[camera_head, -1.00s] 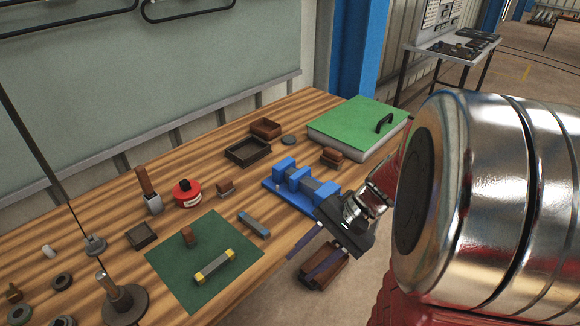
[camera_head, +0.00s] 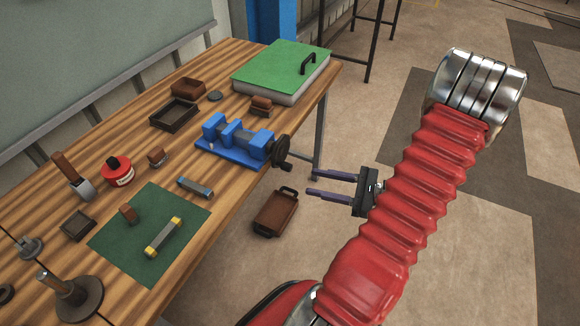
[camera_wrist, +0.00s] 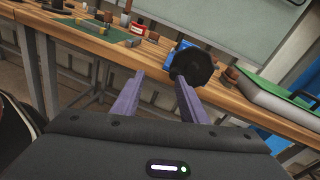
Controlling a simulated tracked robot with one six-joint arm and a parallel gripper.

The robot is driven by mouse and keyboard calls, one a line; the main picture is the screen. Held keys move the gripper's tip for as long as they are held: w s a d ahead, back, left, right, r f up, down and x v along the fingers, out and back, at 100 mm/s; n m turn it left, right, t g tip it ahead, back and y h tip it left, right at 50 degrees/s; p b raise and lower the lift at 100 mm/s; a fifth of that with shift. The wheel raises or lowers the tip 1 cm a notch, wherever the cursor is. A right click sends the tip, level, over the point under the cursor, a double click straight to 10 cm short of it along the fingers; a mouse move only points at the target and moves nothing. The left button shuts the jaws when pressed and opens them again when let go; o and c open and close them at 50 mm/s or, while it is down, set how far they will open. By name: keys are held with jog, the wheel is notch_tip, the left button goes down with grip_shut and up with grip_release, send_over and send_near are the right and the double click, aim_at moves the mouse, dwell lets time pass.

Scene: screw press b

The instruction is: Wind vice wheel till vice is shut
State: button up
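The blue vice (camera_head: 236,142) sits on the wooden bench near its front edge. Its dark round wheel (camera_head: 280,151), with a small handle, faces out over the edge. In the wrist view the wheel (camera_wrist: 193,66) stands ahead, beyond the right finger, and hides most of the vice (camera_wrist: 176,50). A gap shows between the blue jaws in the head view. My gripper (camera_head: 310,182) is open and empty, right of and apart from the wheel, its two purple fingers pointing toward the bench. The fingers also show spread in the wrist view (camera_wrist: 158,90).
A green-topped case (camera_head: 283,68) with a black handle lies behind the vice. A green mat (camera_head: 140,250) with a yellow-ended bar lies left of it. Open floor lies around my gripper.

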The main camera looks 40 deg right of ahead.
aim_at(292, 168)
jog(key=d+m, duration=0.1)
jog(key=s+d+f+t+h, duration=0.1)
jog(key=s+d+m+h, duration=0.1)
jog(key=shift+d+f+m+t, duration=0.15)
jog(key=shift+f+m+t, duration=0.15)
jog(key=shift+t, duration=0.1)
jog(key=x, duration=1.3)
jog(key=shift+w, duration=0.35)
jog(key=shift+c, duration=0.4)
jog(key=c, duration=0.9)
jog(key=shift+r, duration=0.1)
grip_shut()
